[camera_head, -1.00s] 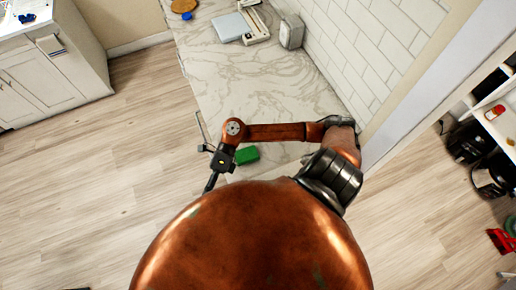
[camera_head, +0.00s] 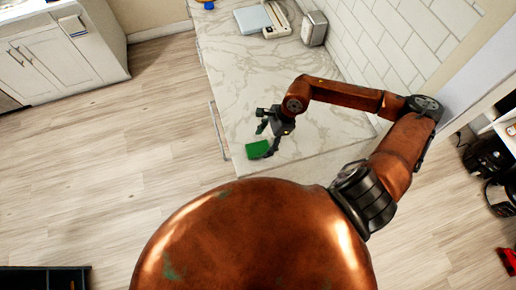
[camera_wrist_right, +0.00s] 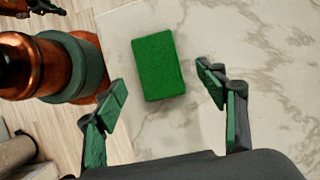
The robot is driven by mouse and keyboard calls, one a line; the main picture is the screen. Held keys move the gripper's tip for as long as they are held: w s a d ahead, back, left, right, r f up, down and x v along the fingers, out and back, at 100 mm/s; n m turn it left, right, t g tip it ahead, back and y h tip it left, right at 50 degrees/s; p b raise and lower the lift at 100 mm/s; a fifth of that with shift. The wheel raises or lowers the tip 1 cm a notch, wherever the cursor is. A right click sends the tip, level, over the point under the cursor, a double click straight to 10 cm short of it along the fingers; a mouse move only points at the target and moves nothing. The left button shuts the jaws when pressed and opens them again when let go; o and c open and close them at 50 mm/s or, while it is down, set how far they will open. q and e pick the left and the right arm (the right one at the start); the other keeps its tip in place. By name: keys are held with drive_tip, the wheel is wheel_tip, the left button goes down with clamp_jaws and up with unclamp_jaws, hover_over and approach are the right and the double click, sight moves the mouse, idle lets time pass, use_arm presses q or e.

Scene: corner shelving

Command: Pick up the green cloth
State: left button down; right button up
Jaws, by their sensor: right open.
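The green cloth (camera_head: 258,150) is a small flat rectangle on the near end of the marble counter (camera_head: 240,80). In the right wrist view the cloth (camera_wrist_right: 159,65) lies ahead of and between the fingers, with marble showing between it and each finger. My right gripper (camera_head: 264,140) is at the cloth in the head view, with a finger overlapping its right edge in the picture. In the right wrist view my right gripper (camera_wrist_right: 163,88) is open with nothing between its fingers. Whether it touches the cloth cannot be told. My left gripper is not in view.
At the counter's far end are a pale blue flat item (camera_head: 253,19), a white device (camera_head: 277,20) and a metallic box (camera_head: 314,28) by the tiled wall. A white cabinet (camera_head: 70,65) stands at the left. The counter between is bare.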

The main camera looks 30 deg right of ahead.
sight(261, 147)
drive_tip(key=shift+x, duration=1.45)
drive_tip(key=shift+c, duration=0.3)
drive_tip(key=c, duration=1.2)
wheel_tip(261, 147, up, 10)
drive_tip(key=shift+r+b, duration=0.1)
drive_tip(key=shift+b, duration=0.4)
